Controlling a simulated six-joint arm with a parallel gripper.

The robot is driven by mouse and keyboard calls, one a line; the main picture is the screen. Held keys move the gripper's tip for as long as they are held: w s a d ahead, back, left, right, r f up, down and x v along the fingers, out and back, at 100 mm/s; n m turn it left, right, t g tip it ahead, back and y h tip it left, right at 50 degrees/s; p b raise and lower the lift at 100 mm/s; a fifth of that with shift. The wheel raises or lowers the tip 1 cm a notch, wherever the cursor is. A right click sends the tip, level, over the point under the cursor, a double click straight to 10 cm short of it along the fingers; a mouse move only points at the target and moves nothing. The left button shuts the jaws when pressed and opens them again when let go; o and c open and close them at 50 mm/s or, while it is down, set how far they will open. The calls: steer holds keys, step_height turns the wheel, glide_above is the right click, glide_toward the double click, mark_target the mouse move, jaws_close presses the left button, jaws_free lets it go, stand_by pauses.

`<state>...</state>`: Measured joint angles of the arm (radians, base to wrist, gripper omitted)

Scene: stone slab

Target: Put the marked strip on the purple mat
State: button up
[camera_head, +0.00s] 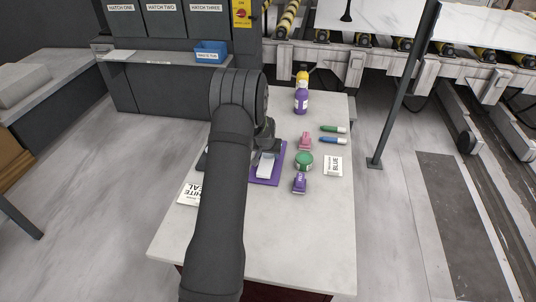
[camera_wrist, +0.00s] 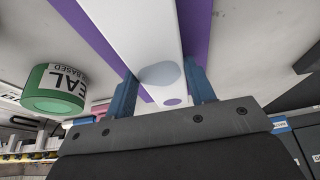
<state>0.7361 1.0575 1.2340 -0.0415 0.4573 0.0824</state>
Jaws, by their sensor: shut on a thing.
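The white strip (camera_head: 265,167) lies over the purple mat (camera_head: 264,182), with purple showing past its sides and near end. In the wrist view the strip (camera_wrist: 130,28) is long and pale, with a grey oval and a small purple spot near the gripper. The mat (camera_wrist: 196,28) shows on both sides of it. My gripper (camera_wrist: 163,84) is shut on the strip, one blue finger at each side. In the head view my arm hides part of the mat and most of the gripper (camera_head: 264,146). I cannot tell whether the strip touches the mat.
Right of the mat stand a green round tin (camera_head: 304,161), a purple item (camera_head: 299,184) and a pink item (camera_head: 305,141). The slab's front (camera_head: 300,235) is clear.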

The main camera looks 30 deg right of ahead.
steer(key=shift+f, duration=0.1)
steer(key=o, duration=1.3)
steer(key=v, duration=1.2)
